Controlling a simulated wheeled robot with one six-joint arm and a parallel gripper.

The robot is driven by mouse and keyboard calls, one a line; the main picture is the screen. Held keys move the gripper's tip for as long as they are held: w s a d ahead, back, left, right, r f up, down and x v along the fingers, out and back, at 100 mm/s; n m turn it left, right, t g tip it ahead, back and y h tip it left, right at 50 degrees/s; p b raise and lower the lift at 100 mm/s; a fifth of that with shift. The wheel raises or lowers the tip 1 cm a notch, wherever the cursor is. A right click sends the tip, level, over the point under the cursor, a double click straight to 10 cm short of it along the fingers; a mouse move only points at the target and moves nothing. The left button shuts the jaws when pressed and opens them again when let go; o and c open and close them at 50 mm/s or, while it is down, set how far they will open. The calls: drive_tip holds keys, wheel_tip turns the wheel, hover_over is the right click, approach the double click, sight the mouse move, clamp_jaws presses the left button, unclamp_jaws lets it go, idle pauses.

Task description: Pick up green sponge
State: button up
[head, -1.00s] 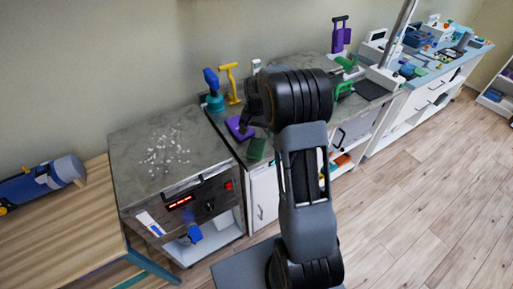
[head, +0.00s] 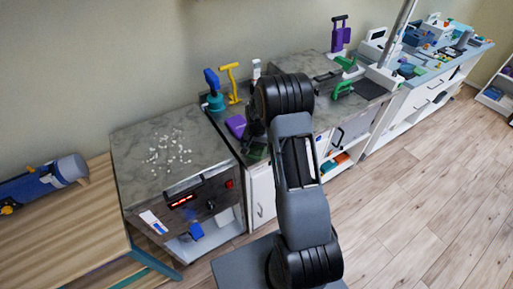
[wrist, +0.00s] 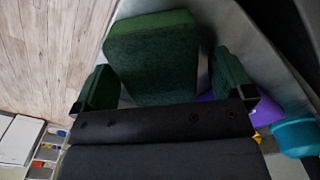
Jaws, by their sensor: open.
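The green sponge (wrist: 152,55) is a dark green block with a lighter green edge, large in the wrist view. It lies on the grey counter near the front edge. My gripper (wrist: 164,72) is open, with one finger on each side of the sponge. A gap shows beside the right finger; whether the left finger touches the sponge I cannot tell. In the head view my gripper (head: 255,135) is over the counter's front left, and my arm and gripper hide most of the sponge there.
A purple object (head: 236,125) lies just behind the gripper. A teal-and-blue bottle (head: 214,92) and a yellow-handled tool (head: 231,82) stand farther back. A stove-like unit (head: 165,150) with white bits on top is at left. Wooden floor lies in front.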

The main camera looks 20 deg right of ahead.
drive_tip(key=c, duration=1.1)
drive_tip(key=shift+o, duration=0.2)
drive_tip(key=shift+r, duration=0.1)
drive_tip(key=shift+r, duration=0.6)
drive_tip(key=s+d+r+b, duration=0.1)
drive_tip(key=s+r+b, duration=0.3)
drive_tip(key=s+r, duration=0.7)
drive_tip(key=s, duration=0.3)
drive_tip(key=shift+d+r, duration=0.3)
